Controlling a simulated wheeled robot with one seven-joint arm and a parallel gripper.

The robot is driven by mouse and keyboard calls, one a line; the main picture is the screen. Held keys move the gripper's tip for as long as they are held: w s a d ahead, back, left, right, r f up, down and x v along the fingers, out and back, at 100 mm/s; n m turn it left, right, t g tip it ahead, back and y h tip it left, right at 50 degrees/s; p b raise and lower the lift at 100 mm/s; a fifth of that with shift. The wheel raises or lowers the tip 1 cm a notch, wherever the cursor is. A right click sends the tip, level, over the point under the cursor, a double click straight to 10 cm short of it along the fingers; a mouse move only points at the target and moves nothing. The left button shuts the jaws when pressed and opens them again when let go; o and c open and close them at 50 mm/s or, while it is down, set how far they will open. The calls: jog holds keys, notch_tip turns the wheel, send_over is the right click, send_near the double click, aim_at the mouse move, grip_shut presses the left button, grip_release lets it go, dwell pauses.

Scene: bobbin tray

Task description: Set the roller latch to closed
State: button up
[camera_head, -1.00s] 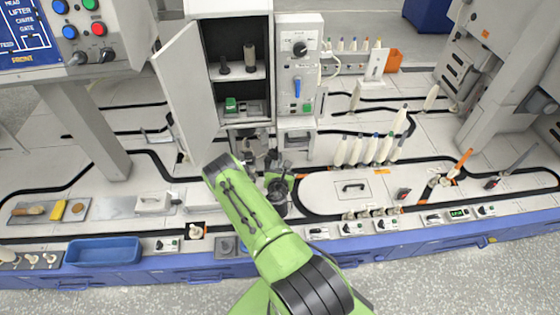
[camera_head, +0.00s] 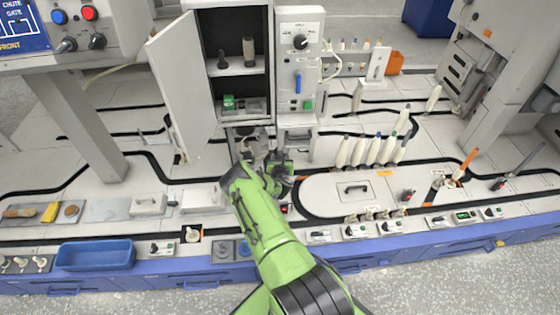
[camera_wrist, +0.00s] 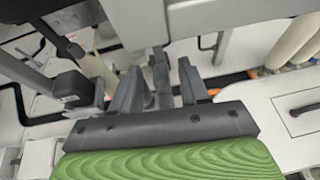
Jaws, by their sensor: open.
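My gripper (camera_head: 280,168) is in front of the machinery below the open cabinet (camera_head: 232,12). In the wrist view my gripper (camera_wrist: 160,78) has its two dark fingers apart. A dark grey upright part (camera_wrist: 161,72) shows in the gap between them; I cannot tell whether it touches either finger. It may belong to the roller latch, but I cannot tell for sure, nor which way the latch is set. A dark block on a grey arm (camera_wrist: 72,88) is just left of the fingers. My own arm hides part of this area in the head view.
The cabinet door (camera_head: 182,90) stands open to the left. A control box (camera_head: 299,65) with a knob and blue lever is right of the cabinet. Several white bobbins (camera_head: 375,150) stand to the right. A blue tray (camera_head: 95,256) is at the front left.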

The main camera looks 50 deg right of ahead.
jog(key=shift+x, duration=0.9)
jog(key=shift+c, duration=0.2)
grip_shut()
